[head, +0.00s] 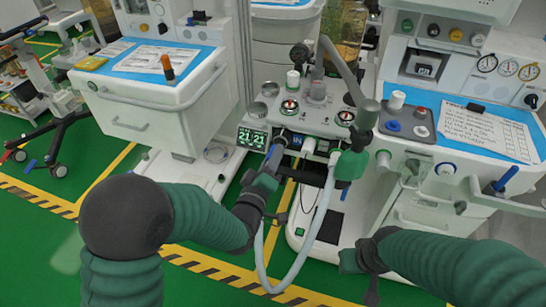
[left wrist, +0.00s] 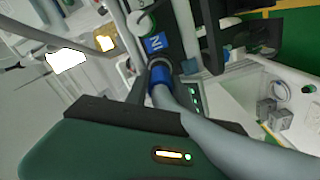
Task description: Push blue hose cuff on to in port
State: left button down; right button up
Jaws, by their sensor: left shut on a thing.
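The blue hose cuff (head: 274,156) is on the end of a grey hose (head: 275,286). It points up and away toward the front of the machine's breathing block. My left gripper (head: 266,173) is shut on the hose end at the cuff. In the left wrist view the blue cuff (left wrist: 161,78) lies just below the blue IN label (left wrist: 155,43), in line with the in port (left wrist: 157,62). I cannot tell whether cuff and port touch. My right gripper (head: 372,270) hangs low at the right, away from the cuff; its fingers are too dark to read.
A green-lit display (head: 252,138) reading 21 is left of the port. A white drawer cart (head: 150,110) stands left, and another worktop (head: 460,125) right.

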pick_arm(q)
jog(key=shift+x, duration=1.3)
pick_arm(e)
jog(key=shift+f, duration=0.1)
pick_arm(q)
jog(key=c, duration=1)
grip_release()
pick_arm(e)
jog(key=shift+f, duration=0.1)
